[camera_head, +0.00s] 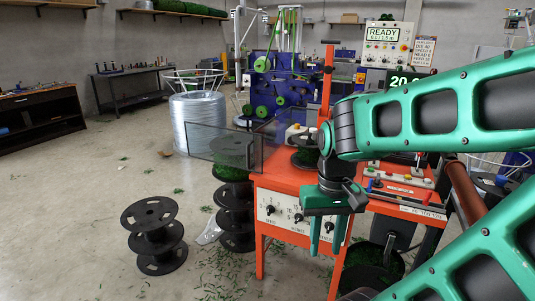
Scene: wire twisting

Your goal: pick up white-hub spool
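My gripper (326,246) hangs fingers down in front of the orange machine cabinet (272,236). Its two green fingers are parted with nothing seen between them. Black spools (153,238) stand stacked on the floor at left, well left of my gripper. A second stack of black spools (236,218) stands beside the cabinet, with green material at its top.
A clear panel (208,141) stands at the cabinet's left edge. A large silver wire coil (198,122) stands behind. A dark bin (372,272) with green scraps is low at right. Green clippings litter the floor. The floor at left is mostly open.

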